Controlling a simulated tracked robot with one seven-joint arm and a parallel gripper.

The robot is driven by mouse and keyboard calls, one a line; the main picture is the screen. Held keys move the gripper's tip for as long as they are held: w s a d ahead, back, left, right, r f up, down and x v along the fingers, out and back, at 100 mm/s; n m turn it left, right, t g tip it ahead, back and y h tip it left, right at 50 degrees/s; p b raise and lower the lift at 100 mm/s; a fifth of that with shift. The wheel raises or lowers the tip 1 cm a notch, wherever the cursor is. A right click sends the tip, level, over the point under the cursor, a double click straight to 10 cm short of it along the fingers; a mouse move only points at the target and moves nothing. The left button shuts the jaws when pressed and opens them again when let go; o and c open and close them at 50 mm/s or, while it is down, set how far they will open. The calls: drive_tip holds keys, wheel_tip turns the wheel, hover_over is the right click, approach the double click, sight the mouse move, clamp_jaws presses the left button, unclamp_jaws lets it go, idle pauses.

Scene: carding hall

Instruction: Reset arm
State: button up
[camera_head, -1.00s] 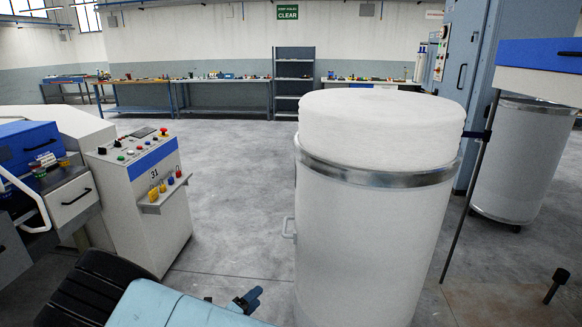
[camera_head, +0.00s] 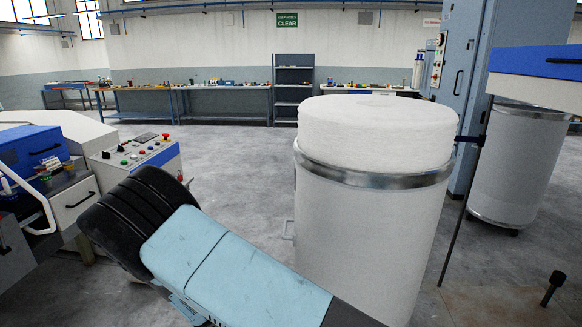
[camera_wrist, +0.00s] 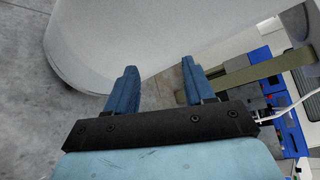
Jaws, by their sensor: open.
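My gripper (camera_wrist: 160,82) shows in the wrist view with its two blue fingers apart and nothing between them. Beyond the fingertips is the pale wall of a large round can (camera_wrist: 130,45), with grey floor beside it. In the head view my blue and black arm crosses the lower middle, in front of the control console (camera_head: 145,155). The gripper itself does not show in the head view. The large white can (camera_head: 365,235), with a metal rim and a coil of white fibre (camera_head: 378,128) standing above it, is right of my arm.
A second can (camera_head: 520,165) stands at the right under a blue and white machine part (camera_head: 540,75). A thin dark post (camera_head: 463,215) stands between the cans. Benches (camera_head: 225,100) and a shelf (camera_head: 293,85) line the back wall. The floor (camera_head: 235,160) in the middle is clear.

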drive_tip(key=s+d+r+m+g+y, duration=0.25)
drive_tip(key=d+r+m+g, duration=0.25)
drive_tip(key=d+r+m, duration=0.7)
drive_tip(key=s+d+r+m+g+y, duration=0.2)
drive_tip(key=d+r+m+g+y, duration=0.15)
drive_tip(key=d+r+m, duration=0.85)
drive_tip(key=s+d+r+m+t+y, duration=0.2)
drive_tip(key=s+d+r+m, duration=0.1)
drive_tip(key=s+r+m, duration=0.4)
drive_tip(key=s+d+r+m+t+y, duration=0.2)
drive_tip(key=s+d+r+m+y, duration=0.1)
drive_tip(key=s+r+m, duration=0.4)
drive_tip(key=shift+s+d+r+m, duration=0.3)
drive_tip(key=shift+s+r, duration=1.55)
drive_tip(key=shift+s, duration=0.7)
